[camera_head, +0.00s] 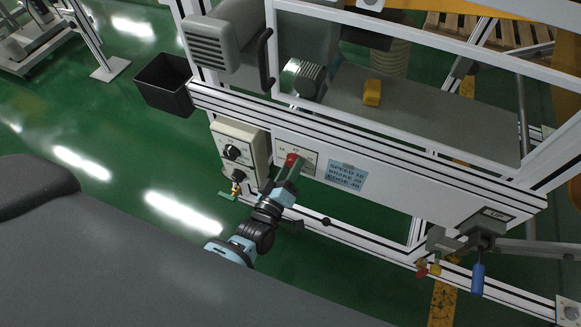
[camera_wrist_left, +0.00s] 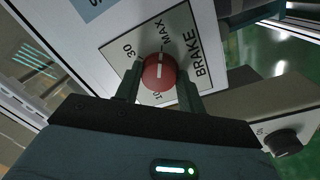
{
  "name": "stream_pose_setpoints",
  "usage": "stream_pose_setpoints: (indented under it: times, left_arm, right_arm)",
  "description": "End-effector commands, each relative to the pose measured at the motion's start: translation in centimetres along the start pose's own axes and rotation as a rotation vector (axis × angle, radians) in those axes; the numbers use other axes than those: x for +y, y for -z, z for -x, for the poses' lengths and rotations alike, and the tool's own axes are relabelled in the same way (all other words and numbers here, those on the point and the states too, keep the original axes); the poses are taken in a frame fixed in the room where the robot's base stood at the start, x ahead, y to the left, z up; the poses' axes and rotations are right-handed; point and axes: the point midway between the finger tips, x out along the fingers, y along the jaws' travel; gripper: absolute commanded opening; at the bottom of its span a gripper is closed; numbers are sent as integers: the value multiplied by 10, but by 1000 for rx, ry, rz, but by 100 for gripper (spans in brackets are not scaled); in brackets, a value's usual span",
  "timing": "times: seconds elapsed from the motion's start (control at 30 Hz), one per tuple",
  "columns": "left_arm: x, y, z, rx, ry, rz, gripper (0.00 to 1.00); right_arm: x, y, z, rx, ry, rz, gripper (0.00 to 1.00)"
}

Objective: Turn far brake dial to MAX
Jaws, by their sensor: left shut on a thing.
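The dial's white line runs up the picture, about in line with the mark beside MAX. My left gripper (camera_wrist_left: 160,88) has one finger on each side of the dial and is shut on it. In the head view the red dial (camera_head: 291,160) shows at the tip of my left gripper (camera_head: 290,169), on the machine's white front rail. My right gripper is not in view.
A beige control box (camera_head: 238,140) with black knobs hangs left of the dial, close to my left gripper. A blue note (camera_head: 345,177) is on the rail to the right. A yellow block (camera_head: 372,93) lies on the grey bed.

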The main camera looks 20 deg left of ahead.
Motion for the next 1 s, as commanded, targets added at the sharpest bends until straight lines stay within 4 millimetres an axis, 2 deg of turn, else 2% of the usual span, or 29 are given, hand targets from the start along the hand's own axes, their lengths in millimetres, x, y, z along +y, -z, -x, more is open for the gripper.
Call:
stream_pose_setpoints:
  times: [0.5, 0.53, 0.67, 1.0]
  left_arm:
    - [0, -1, 0, -2, 0, -20, 16]
    - [0, -1, 0, -2, 0, -20, 42]
    - [0, 0, 0, -2, 0, -19, 59]
    - [0, 0, 3, -2, 1, -18, 61]
  right_arm:
    - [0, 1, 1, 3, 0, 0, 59]
    - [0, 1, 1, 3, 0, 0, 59]
    - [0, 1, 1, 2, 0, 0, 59]
    - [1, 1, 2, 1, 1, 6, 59]
